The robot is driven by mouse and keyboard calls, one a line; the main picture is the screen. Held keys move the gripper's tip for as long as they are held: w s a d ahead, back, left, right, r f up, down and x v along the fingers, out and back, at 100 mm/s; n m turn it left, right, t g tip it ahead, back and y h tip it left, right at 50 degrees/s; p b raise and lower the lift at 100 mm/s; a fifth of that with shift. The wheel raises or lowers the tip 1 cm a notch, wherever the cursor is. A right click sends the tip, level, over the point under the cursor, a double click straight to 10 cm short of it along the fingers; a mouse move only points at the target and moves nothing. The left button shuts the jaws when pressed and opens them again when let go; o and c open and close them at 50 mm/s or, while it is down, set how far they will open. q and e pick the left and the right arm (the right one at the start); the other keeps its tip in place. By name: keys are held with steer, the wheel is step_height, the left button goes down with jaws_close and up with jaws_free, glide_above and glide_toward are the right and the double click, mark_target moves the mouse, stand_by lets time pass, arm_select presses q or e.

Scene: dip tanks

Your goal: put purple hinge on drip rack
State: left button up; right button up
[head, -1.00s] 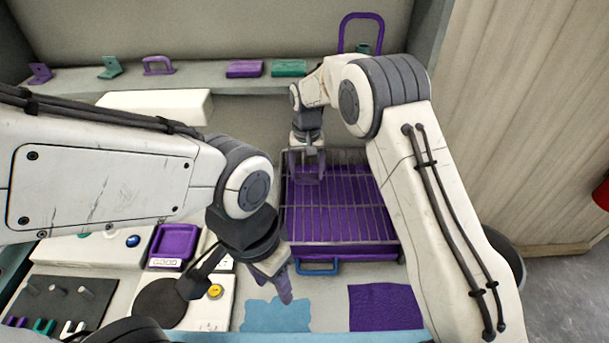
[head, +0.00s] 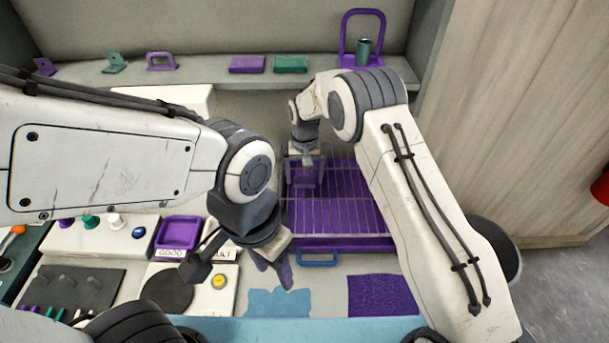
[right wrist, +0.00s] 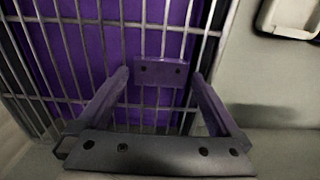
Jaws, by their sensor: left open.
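The drip rack (head: 335,215) is a wire grid over a purple tray, right of centre in the head view. Its bars (right wrist: 60,60) fill much of the right wrist view. In the head view my right gripper (head: 304,182) is over the rack's back left part. Whether the hinge touches the bars is unclear. My left gripper (head: 272,272) is open and empty, left of the rack's front.
A back shelf (head: 210,75) holds a purple bracket (head: 43,66), a green bracket (head: 114,62), handles and blocks. A purple GOOD tray (head: 178,232) and a yellow button (head: 219,281) lie at left. Blue (head: 278,302) and purple (head: 382,295) cloths lie in front.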

mark_target(304, 179)
steer(key=shift+r, duration=0.3)
step_height(304, 179, up, 4)
steer(key=shift+w+f+b, duration=0.1)
steer(key=shift+f+b, duration=0.05)
steer(key=shift+b, duration=0.95)
step_height(304, 179, up, 8)
steer(key=b, duration=0.2)
steer(key=shift+d, duration=0.1)
